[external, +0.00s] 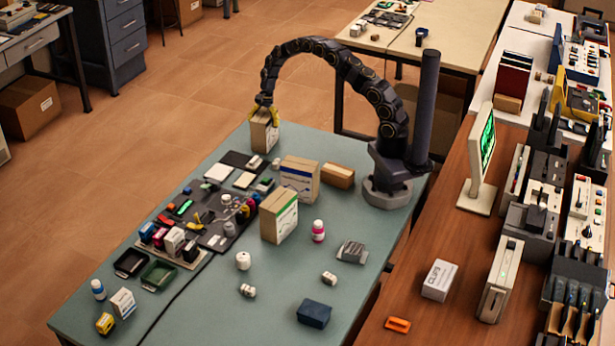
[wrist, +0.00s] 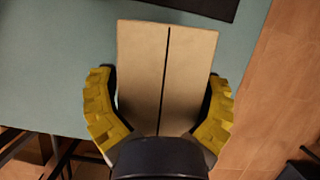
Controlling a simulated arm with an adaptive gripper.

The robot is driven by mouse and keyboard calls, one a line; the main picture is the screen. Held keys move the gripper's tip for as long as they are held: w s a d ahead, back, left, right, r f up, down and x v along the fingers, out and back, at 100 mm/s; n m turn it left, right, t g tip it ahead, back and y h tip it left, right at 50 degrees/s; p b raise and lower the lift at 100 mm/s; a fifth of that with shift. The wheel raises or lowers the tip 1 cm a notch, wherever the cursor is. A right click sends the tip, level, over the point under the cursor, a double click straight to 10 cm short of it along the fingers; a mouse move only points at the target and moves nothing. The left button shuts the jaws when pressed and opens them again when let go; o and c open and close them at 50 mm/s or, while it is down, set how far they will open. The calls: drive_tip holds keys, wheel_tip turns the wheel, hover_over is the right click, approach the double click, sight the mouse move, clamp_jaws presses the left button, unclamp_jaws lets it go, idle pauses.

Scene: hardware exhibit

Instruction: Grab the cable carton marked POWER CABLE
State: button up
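A tan cable carton (external: 264,137) stands upright at the far left edge of the table. A pale label area shows on its side, but I cannot read any print. My gripper (external: 263,113) is over its top, with the yellow fingers down either side. In the wrist view the carton's plain top (wrist: 166,75), with a dark seam, lies between the two fingers of my gripper (wrist: 160,90). The fingers are very close to both sides; I cannot tell whether they press on it. I cannot tell whether its base is touching the table.
Two larger labelled cartons, one behind (external: 300,178) and one in front (external: 280,217), stand mid-table. A brown box (external: 338,176) lies near my base. Flat panels and small parts crowd the table's left.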

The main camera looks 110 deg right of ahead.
drive_tip(key=shift+c, duration=0.9)
